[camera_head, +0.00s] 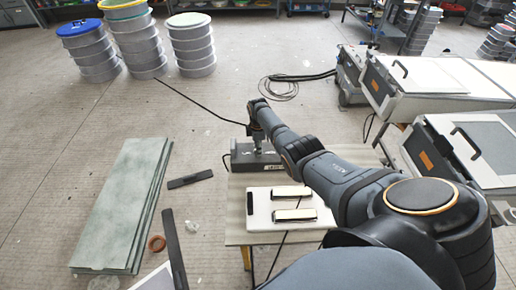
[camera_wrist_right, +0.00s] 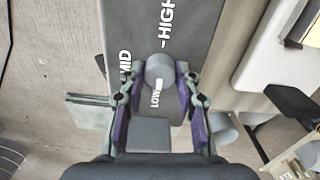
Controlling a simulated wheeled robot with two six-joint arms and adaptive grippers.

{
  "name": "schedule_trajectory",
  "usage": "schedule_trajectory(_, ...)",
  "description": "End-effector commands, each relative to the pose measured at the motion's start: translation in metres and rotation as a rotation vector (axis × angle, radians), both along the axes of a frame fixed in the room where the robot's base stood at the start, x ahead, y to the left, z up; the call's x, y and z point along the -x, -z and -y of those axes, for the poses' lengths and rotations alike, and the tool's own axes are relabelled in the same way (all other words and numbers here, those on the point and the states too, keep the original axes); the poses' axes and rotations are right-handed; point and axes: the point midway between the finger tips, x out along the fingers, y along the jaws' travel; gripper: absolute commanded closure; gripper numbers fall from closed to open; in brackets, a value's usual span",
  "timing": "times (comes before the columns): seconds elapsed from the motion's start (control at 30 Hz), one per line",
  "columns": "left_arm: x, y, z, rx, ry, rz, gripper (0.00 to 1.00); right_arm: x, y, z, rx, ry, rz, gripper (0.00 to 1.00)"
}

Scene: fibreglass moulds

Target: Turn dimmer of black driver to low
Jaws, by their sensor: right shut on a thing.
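The black driver (camera_head: 243,161) is a dark box at the back of the small table, and its dark grey face (camera_wrist_right: 190,22) fills the middle of the right wrist view. White lettering on it reads LOW, MID and HIGH. The dimmer (camera_wrist_right: 158,67) is a round grey knob. A white mark on its near edge sits beside the word LOW. My right gripper (camera_head: 257,146) reaches down onto the driver. In the wrist view the right gripper (camera_wrist_right: 156,84) is shut on the knob, one purple-padded finger on each side. My left gripper is not seen.
A white board (camera_head: 261,211) with two pale bars lies on the table (camera_head: 236,197) in front of the driver. Grey-green slabs (camera_head: 125,200) lie on the floor at left. White machines (camera_head: 433,80) stand at right.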

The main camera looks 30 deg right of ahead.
Motion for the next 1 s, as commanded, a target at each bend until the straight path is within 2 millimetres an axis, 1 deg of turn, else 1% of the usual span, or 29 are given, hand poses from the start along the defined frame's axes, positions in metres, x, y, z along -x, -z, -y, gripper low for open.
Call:
schedule_trajectory(0.33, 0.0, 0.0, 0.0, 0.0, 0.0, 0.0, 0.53, -0.001, -0.001, 0.001, 0.001, -0.002, 0.002, 0.99)
schedule_trajectory(0.37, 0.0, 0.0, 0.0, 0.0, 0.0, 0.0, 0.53, -0.001, -0.001, 0.001, 0.001, -0.002, 0.002, 0.64)
schedule_trajectory(0.5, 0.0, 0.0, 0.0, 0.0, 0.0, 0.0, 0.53, 0.0, -0.001, 0.0, 0.001, -0.002, 0.002, 0.45)
schedule_trajectory(0.83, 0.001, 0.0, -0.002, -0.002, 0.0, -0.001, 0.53, 0.0, -0.002, 0.0, 0.0, -0.001, 0.001, 0.44)
schedule_trajectory(0.93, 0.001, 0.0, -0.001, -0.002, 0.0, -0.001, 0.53, -0.001, -0.01, 0.001, 0.001, -0.001, 0.003, 0.44)
schedule_trajectory(1.0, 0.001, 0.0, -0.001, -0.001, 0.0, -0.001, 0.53, -0.001, -0.02, 0.001, 0.002, -0.002, 0.004, 0.44)
